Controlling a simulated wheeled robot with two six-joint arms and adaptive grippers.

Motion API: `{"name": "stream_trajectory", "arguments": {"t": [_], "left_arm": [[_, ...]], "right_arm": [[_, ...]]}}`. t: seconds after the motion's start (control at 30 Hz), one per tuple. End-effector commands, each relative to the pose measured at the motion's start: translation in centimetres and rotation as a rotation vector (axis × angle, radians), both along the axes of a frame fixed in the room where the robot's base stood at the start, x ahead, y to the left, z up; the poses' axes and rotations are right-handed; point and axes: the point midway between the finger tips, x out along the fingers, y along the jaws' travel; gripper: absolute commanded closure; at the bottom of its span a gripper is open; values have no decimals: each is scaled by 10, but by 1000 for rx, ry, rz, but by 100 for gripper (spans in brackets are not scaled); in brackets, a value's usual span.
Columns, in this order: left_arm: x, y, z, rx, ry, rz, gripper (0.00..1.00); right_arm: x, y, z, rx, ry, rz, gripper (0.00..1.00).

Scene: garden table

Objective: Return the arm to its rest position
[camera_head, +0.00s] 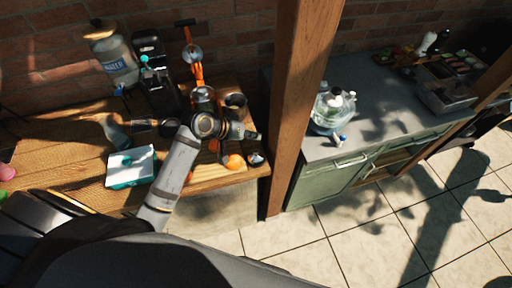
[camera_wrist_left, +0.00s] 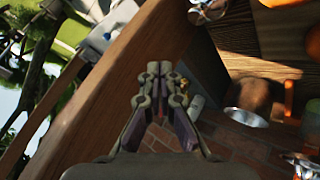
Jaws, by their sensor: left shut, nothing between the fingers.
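My left arm (camera_head: 174,175) reaches up from the bottom left over the right part of the wooden table. Its left gripper (camera_head: 257,136) points right, near the table's right end and close to the wooden post. In the left wrist view the left gripper (camera_wrist_left: 160,72) is shut, with its fingertips together and nothing between them. The post (camera_wrist_left: 110,75) fills much of the left of that view, beside the fingers. My arm hides part of the tabletop. My right gripper does not show.
On the wooden table (camera_head: 78,165) are a teal and white box (camera_head: 131,167), a large water jar (camera_head: 118,67), a black machine (camera_head: 157,85), and an orange fruit (camera_head: 234,161). The wooden post (camera_head: 297,95) stands between it and the green cabinet (camera_head: 325,184). The tiled floor in front is open.

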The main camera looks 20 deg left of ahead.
Motion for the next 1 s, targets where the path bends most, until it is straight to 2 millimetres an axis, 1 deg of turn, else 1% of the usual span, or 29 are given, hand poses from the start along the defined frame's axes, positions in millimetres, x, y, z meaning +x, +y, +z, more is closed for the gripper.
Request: {"name": "stream_trajectory", "arguments": {"t": [0.6, 0.67, 0.77, 0.87, 0.9, 1.0], "left_arm": [[0, 0, -1, 0, 0, 0, 100], [-3, 0, -3, 9, 3, -1, 100], [-25, 5, -17, 81, 26, -6, 100], [-59, 16, -34, 204, 60, -11, 100], [-73, 22, -39, 256, 76, -11, 100], [-107, 38, -47, 375, 116, -8, 100]], "right_arm": [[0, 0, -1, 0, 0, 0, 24], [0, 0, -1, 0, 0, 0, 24], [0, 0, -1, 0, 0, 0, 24], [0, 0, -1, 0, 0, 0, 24], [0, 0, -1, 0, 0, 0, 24], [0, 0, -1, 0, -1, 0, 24]]}}
